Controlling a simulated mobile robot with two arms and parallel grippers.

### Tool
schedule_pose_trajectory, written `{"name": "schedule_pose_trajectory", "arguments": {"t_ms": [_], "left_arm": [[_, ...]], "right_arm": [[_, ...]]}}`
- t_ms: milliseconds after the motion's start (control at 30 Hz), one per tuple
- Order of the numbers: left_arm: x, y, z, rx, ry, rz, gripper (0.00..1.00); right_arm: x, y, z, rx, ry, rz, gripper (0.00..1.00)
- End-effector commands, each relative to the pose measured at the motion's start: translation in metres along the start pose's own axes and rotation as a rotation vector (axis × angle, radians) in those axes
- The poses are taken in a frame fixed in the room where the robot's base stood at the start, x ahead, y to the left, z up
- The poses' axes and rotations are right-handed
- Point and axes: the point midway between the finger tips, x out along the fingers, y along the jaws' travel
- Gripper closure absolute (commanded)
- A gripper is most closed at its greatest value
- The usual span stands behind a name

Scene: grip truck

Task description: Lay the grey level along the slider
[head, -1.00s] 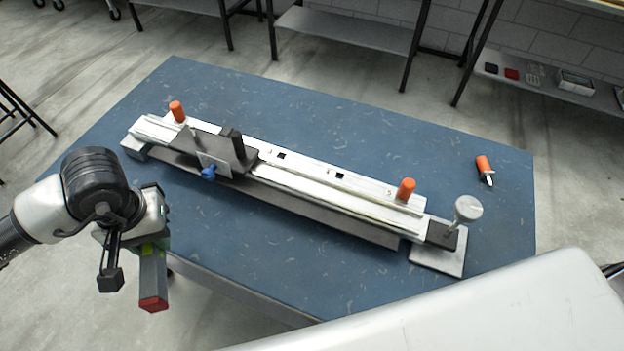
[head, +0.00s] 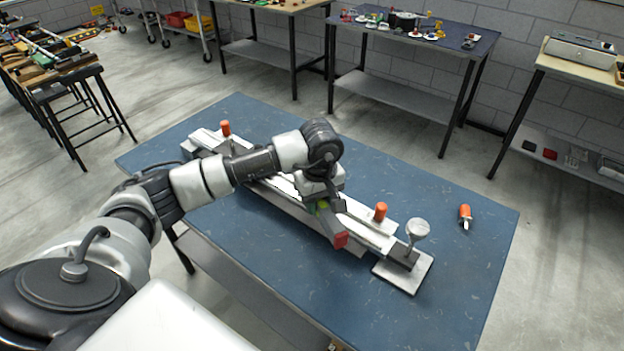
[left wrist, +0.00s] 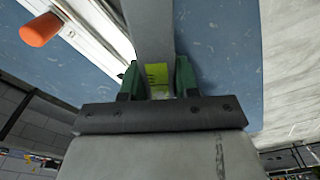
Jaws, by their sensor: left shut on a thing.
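My left gripper (head: 322,204) is shut on the grey level (head: 331,224), which has a red end and a yellow-green vial. The level hangs over the front side of the long white rail (head: 285,203); I cannot tell whether it touches. In the left wrist view the level (left wrist: 152,35) runs up between the green fingers of the left gripper (left wrist: 157,80). The dark slider with the blue knob on the rail is hidden behind my left arm. My right gripper is not in view.
Orange knobs (head: 380,212) stand on the rail near both ends. A round-topped post (head: 418,229) stands on a plate at the right end. An orange-handled tool (head: 465,215) lies on the blue table (head: 440,190), whose right part is mostly clear. Other tables stand behind.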

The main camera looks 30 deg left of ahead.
Motion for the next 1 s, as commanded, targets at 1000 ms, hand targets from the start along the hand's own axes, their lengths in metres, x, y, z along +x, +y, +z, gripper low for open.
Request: {"name": "schedule_pose_trajectory", "arguments": {"t_ms": [1000], "left_arm": [[0.057, -0.013, -0.065, -0.484, 0.009, -0.011, 0.97]], "right_arm": [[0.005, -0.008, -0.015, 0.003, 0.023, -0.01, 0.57]]}}
